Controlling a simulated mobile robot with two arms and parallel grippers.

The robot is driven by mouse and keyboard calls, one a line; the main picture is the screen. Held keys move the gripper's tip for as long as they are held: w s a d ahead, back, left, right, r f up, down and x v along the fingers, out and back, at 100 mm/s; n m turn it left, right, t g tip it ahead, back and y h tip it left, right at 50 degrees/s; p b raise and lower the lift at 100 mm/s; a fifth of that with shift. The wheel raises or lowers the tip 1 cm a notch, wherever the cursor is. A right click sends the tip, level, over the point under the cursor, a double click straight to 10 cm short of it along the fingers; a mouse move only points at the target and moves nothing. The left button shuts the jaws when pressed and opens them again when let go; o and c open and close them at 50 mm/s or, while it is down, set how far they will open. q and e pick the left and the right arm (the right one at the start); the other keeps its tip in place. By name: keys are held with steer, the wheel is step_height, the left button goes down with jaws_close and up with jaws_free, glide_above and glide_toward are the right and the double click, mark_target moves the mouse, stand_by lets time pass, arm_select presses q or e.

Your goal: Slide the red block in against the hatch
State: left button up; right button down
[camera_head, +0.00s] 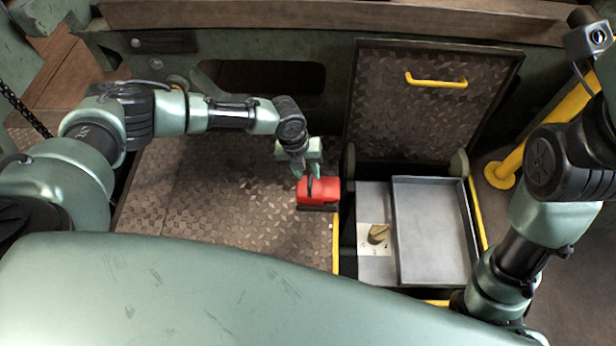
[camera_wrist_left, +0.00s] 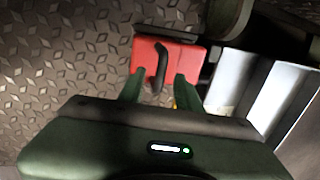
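The red block (camera_head: 328,187), with a dark base and a black handle on top, sits on the patterned deck plate just left of the hatch opening. The hatch (camera_head: 425,115) is a raised patterned lid with a yellow handle, standing open behind the opening. My left gripper (camera_head: 308,178) is at the block. In the left wrist view the red block (camera_wrist_left: 183,57) is ahead of the gripper, its black handle (camera_wrist_left: 161,68) between the two green fingers (camera_wrist_left: 158,88). The fingers are apart, with gaps beside the handle. My right arm shows at the right; its gripper is out of view.
The opening holds a grey metal tray (camera_head: 432,272) and a pale panel with a small brownish object (camera_head: 378,234). Yellow strips (camera_head: 336,245) edge the opening. A yellow post (camera_head: 503,172) stands right of the hatch. The deck plate (camera_head: 215,190) left of the block is clear.

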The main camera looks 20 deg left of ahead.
arm_select(q)
steer(key=shift+w+d+f, duration=0.1)
steer(key=shift+d+f, duration=0.05)
steer(key=shift+f, duration=0.55)
jaws_close()
stand_by(1.0)
